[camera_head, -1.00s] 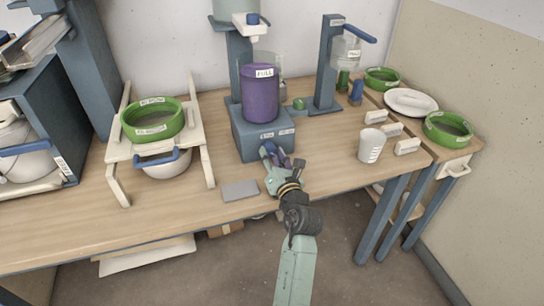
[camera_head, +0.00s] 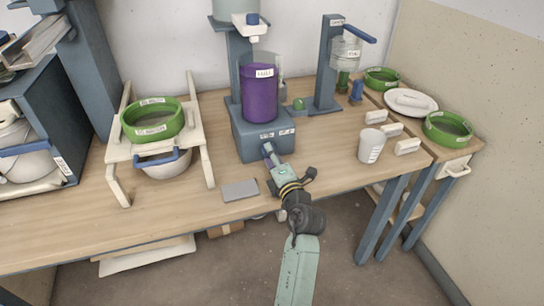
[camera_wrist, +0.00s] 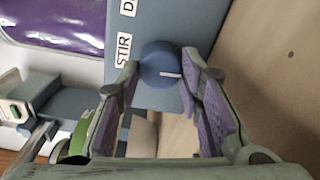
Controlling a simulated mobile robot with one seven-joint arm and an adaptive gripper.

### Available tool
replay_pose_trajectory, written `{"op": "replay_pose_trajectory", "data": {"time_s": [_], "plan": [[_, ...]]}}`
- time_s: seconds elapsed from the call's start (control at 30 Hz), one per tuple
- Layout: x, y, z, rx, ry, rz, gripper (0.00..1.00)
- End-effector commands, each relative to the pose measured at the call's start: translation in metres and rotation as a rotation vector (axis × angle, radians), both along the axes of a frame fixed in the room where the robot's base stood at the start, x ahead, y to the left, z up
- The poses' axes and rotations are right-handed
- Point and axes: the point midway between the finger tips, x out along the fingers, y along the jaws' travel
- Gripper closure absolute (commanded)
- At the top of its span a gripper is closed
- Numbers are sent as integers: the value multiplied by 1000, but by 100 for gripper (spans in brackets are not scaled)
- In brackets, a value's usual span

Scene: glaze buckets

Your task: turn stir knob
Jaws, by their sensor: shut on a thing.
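The stir knob (camera_wrist: 160,62) is a round blue knob with a white pointer mark, on the front of a blue-grey machine base (camera_head: 250,139). The gripper is shut on the knob, with a purple-padded finger on either side. In the head view, my gripper (camera_head: 269,156) is at the base's front face and the knob is largely hidden by it. A purple bucket (camera_head: 260,98) labelled FULL stands on the base.
A flat grey plate (camera_head: 239,190) lies left of my gripper. A white cup (camera_head: 371,146) and several small white blocks stand to the right.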

Motion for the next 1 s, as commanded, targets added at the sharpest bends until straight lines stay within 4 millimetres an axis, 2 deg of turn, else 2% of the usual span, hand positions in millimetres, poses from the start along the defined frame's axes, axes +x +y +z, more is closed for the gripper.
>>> {"op": "replay_pose_trajectory", "data": {"time_s": [0.27, 0.7, 0.73, 1.0], "plan": [[0, 0, 0, 66, 21, 0, 94], [0, 0, 1, 74, 22, 0, 94], [0, 0, 1, 74, 22, 0, 65], [0, 0, 0, 74, 23, 0, 47]]}}
